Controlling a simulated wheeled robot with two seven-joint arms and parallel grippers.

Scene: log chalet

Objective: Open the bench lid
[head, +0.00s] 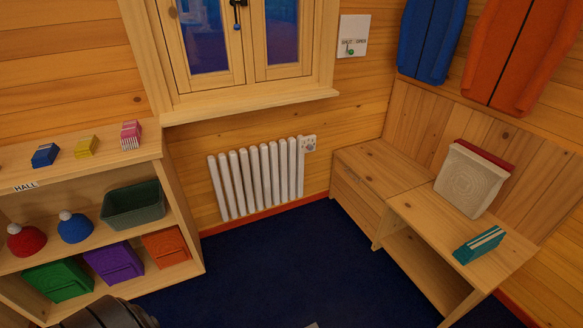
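The wooden bench (462,226) stands along the right wall. Its left section is a closed-fronted box (352,192), and the flat top over it, which looks like the lid (383,166), lies down and bare. The right section is open underneath. Neither of my grippers shows clearly; a dark rounded part of mine is at the bottom left.
A shelf unit (188,222) with hats, bins and small boxes stands at left. A white radiator (256,178) is under the window. Blue and orange garments (521,50) hang above the bench. Dark blue floor (285,262) is clear between shelf and bench.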

